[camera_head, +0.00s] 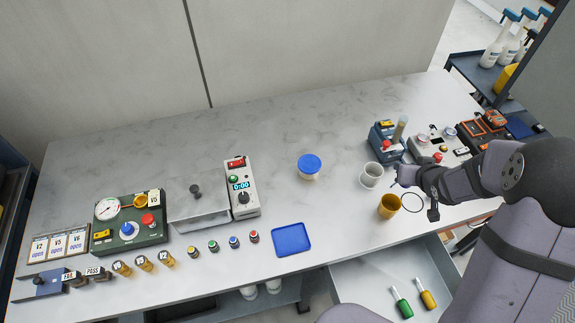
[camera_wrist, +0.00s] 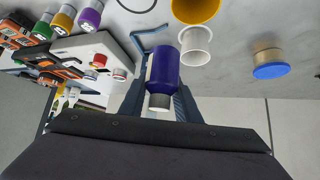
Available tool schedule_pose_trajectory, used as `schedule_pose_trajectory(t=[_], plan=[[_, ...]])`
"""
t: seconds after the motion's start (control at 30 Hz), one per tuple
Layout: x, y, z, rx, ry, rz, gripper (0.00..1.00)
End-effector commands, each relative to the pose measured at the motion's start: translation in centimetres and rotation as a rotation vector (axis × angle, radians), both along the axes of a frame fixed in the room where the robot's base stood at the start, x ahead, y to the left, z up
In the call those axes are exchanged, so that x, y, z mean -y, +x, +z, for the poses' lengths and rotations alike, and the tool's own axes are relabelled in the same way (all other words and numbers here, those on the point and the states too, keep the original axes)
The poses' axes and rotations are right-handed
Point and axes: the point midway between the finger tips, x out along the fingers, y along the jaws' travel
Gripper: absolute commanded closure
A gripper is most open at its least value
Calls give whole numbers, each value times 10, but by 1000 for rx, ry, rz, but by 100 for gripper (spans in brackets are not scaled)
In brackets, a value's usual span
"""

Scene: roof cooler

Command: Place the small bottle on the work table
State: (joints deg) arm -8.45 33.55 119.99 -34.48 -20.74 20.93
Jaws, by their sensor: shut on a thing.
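In the wrist view, a small dark purple bottle (camera_wrist: 165,70) with a grey end stands out between the blue-grey fingers of my gripper (camera_wrist: 165,98). My gripper is shut on it. In the head view, my gripper (camera_head: 402,178) is at the right side of the grey work table (camera_head: 120,160), beside a white cup and an amber mug. I cannot make out the bottle there, as it is hidden or too small. Whether the bottle touches the table top cannot be told.
A white cup (camera_head: 371,174), an amber mug (camera_head: 389,206) and a blue-lidded jar (camera_head: 308,167) stand near my gripper. Devices (camera_head: 386,141) stand behind it. A blue tray (camera_head: 291,239) lies at the front edge. An open drawer (camera_head: 360,290) is below. The table's back middle is clear.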

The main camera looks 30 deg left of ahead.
Motion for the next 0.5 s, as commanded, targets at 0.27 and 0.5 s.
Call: schedule_pose_trajectory(t=[0.27,0.5], plan=[[17,8,-1,2,-1,119,96],[38,12,-4,1,1,211,96]])
